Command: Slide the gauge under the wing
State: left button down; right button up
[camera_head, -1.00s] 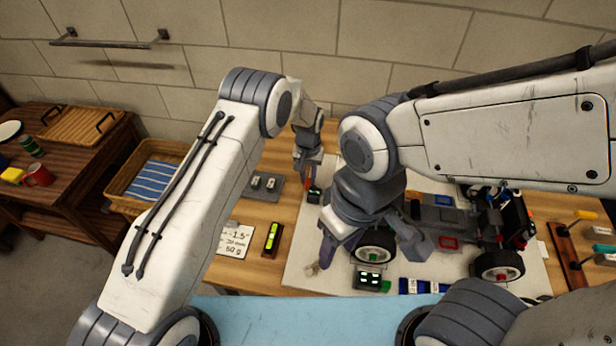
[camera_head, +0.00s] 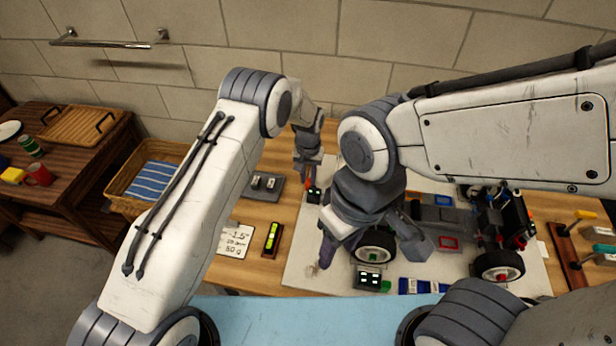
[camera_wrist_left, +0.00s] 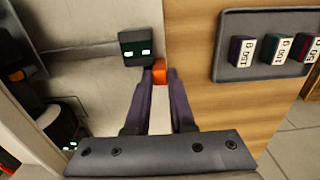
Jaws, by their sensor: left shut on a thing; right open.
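The gauge, a dark block with lit digits (camera_wrist_left: 140,47), has an orange tab (camera_wrist_left: 159,74) on it. My left gripper (camera_wrist_left: 158,82) is shut on that tab. In the head view the gauge (camera_head: 314,194) is small, just below my left gripper (camera_head: 309,178), at the left part of the pale mat. The racecar (camera_head: 450,216) stands to its right, partly hidden by my right arm. I cannot clearly make out the wing. My right gripper (camera_head: 372,250) is open, its fingers spread near the car's near left wheel (camera_head: 374,248).
A grey tray (camera_head: 262,186) with weights lies left of the gauge. A note card (camera_head: 235,240) and a level (camera_head: 272,238) lie nearer. A display box (camera_head: 372,279) and blue blocks (camera_head: 418,286) sit at the mat's front. A screwdriver rack (camera_head: 568,255) is at right.

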pick_arm(q)
jog(key=d, duration=0.1)
jog(key=d+b, duration=0.1)
jog(key=d, duration=0.1)
jog(key=shift+s+d, duration=0.15)
jog(key=shift+s, duration=0.2)
jog(key=shift+d, duration=0.1)
jog(key=c, duration=0.8)
grip_release()
jog(key=shift+o, duration=0.2)
jog(key=shift+d, duration=0.1)
